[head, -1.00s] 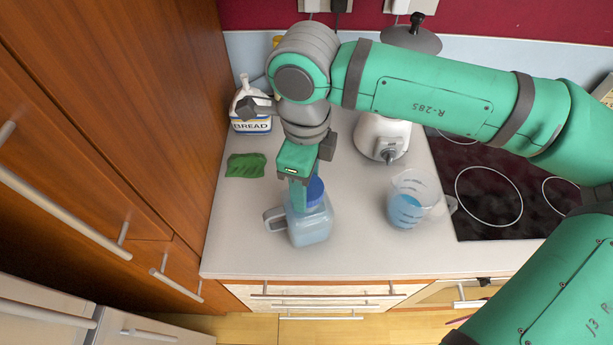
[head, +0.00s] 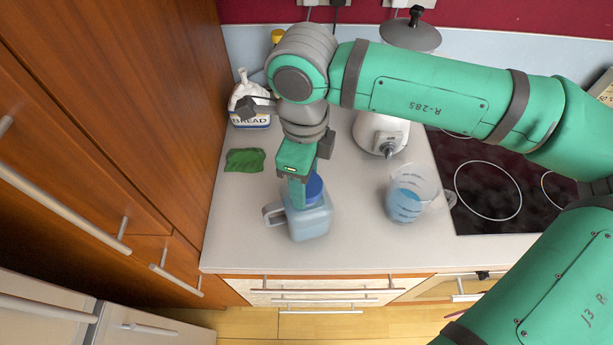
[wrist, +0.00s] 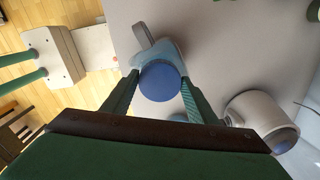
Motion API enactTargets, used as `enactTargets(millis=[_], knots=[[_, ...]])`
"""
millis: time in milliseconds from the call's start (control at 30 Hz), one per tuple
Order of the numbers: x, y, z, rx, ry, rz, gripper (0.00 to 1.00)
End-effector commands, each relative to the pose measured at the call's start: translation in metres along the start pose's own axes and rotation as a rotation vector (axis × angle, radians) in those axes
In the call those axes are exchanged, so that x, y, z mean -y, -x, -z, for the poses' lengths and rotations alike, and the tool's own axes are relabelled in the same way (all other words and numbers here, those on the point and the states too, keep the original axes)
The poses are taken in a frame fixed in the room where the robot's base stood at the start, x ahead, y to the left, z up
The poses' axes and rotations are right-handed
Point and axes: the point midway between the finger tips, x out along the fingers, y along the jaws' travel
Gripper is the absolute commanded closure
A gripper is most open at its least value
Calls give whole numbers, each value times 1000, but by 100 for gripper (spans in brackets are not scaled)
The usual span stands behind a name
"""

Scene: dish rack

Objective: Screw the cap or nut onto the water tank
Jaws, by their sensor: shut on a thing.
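The water tank (head: 311,222) is a pale blue, squarish jug with a grey handle, standing upright on the counter near its front edge. Its blue cap (head: 315,188) sits at the tank's top; the cap also shows as a round blue disc in the wrist view (wrist: 161,82). My gripper (wrist: 159,88) is above the tank, with its two green fingers on either side of the cap, shut on it. In the head view my gripper (head: 297,190) hides part of the cap and the tank's neck. I cannot tell how far the cap is threaded.
A clear measuring jug (head: 409,193) with blue liquid stands right of the tank. A white appliance (head: 381,132) is behind it, and a hob (head: 487,190) is at the right. A green cloth (head: 245,160) and a bread bag (head: 250,108) lie left. The counter's front left is clear.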

Motion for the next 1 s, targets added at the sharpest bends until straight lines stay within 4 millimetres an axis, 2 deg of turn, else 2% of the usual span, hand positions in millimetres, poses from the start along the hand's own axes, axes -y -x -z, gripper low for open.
enactTargets(millis=[1000], knots=[[1, -17, 2, 0, -5, 0, 74]])
